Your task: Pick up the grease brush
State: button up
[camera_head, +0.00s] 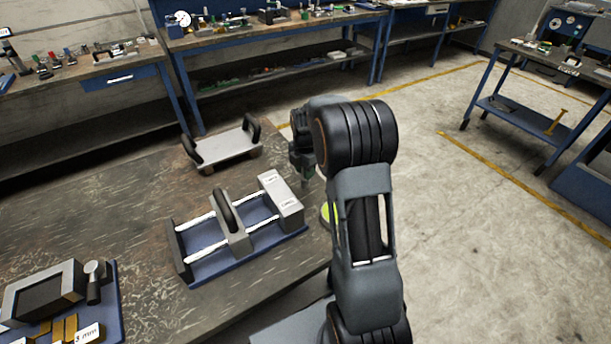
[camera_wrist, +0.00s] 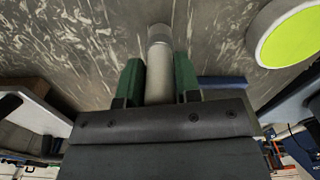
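The brush is not clearly visible there.
A round tin with yellow-green content (camera_wrist: 292,42) stands close by. A blue-based slide fixture (camera_head: 240,262) and a grey plate with two black handles (camera_head: 225,150) are left of my arm. A blue tray (camera_head: 108,290) with parts lies at front left.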

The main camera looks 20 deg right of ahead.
jog(key=c, duration=0.5)
jog(key=shift+r, duration=0.1)
jog(key=shift+r, duration=0.25)
jog(key=r, duration=0.3)
jog(key=shift+s+a+r, duration=0.1)
jog(key=shift+s+r, duration=0.05)
jog(key=shift+s, duration=0.1)
jog(key=s+a+r+b, duration=0.1)
jog(key=s+a+r, duration=0.4)
jog(key=s+r, duration=0.4)
jog(key=s, duration=0.3)
jog(key=shift+s, duration=0.25)
